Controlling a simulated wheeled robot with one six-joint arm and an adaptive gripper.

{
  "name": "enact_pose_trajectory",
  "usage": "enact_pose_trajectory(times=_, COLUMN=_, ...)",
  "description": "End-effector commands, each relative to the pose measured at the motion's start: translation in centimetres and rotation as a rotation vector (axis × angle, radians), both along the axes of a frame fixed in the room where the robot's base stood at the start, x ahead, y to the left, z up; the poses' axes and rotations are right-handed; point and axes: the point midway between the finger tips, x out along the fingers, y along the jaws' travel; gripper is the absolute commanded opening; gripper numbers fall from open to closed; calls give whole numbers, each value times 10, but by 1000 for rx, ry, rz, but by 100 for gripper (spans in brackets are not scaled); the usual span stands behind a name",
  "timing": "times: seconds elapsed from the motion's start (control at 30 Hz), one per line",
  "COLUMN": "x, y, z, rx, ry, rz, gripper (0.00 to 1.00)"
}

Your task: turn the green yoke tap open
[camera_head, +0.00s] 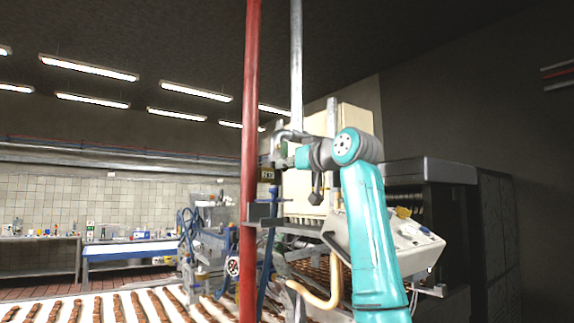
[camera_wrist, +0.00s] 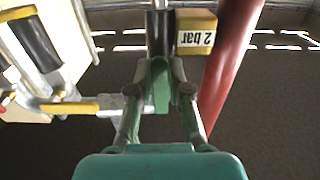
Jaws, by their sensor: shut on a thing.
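The green yoke tap (camera_wrist: 160,88) is in the upper middle of the wrist view, below a dark cylindrical part of a pipe. My gripper (camera_wrist: 160,92) is shut on it, with one grey finger on each side. In the head view my gripper (camera_head: 284,150) is at the end of my teal arm, beside the grey pipe and the red pole. The tap is small there and mostly hidden by the gripper and fittings, so its turn angle cannot be told from that view.
A yellow box marked "2 bar" (camera_wrist: 196,32) is beside the tap. The red pole (camera_head: 249,120) stands close to my gripper. A yellow-handled fitting (camera_wrist: 68,107) is left in the wrist view. A cream cabinet (camera_head: 357,120) and a conveyor with bars (camera_head: 100,306) are nearby.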

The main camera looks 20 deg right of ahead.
Motion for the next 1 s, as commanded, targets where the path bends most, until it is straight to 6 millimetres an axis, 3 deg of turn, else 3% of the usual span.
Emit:
enact_pose_trajectory(times=0.03, x=0, y=-1, z=0, rx=-1, ry=1, rz=-2, gripper=20)
enact_pose_trajectory(times=0.13, x=0, y=-1, z=0, rx=0, ry=1, rz=-2, gripper=44)
enact_pose_trajectory(times=0.57, x=-8, y=-3, z=1, rx=0, ry=-1, rz=-2, gripper=44)
enact_pose_trajectory(times=1.0, x=-84, y=-28, z=0, rx=0, ry=-2, rz=-3, gripper=44)
